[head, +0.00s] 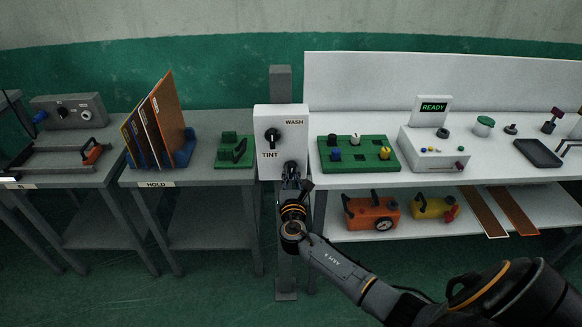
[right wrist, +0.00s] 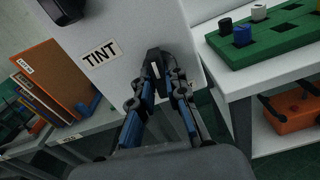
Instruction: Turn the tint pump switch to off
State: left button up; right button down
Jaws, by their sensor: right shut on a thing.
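A white switch box (head: 293,145) on a grey post carries a black upper knob (head: 272,135) and a lower knob. The labels read WASH and TINT. The lower, tint pump switch (right wrist: 156,66) is a black knob with a white mark, near the TINT label in the right wrist view. My right gripper (head: 290,178) is shut on it, with one finger on each side (right wrist: 160,82). In the head view the gripper mostly hides this knob. The upper knob is partly cut off in the right wrist view (right wrist: 64,9). My left gripper is not in view.
On the left, a grey table holds upright panels (head: 160,120) in a blue rack. On the right, a white bench holds a green peg board (head: 357,153) and a box with a READY display (head: 434,106). An orange device (head: 371,214) sits on its lower shelf.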

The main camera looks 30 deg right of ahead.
aim_at(291, 174)
jog(key=shift+r+n, duration=0.1)
jog(key=shift+n, duration=0.2)
jog(key=c, duration=1.8)
grip_release()
jog(key=o, duration=0.5)
jog(key=shift+c, duration=0.2)
jog(key=shift+p+v, duration=1.15)
jog(key=shift+v, duration=2.35)
jog(key=shift+f, duration=0.2)
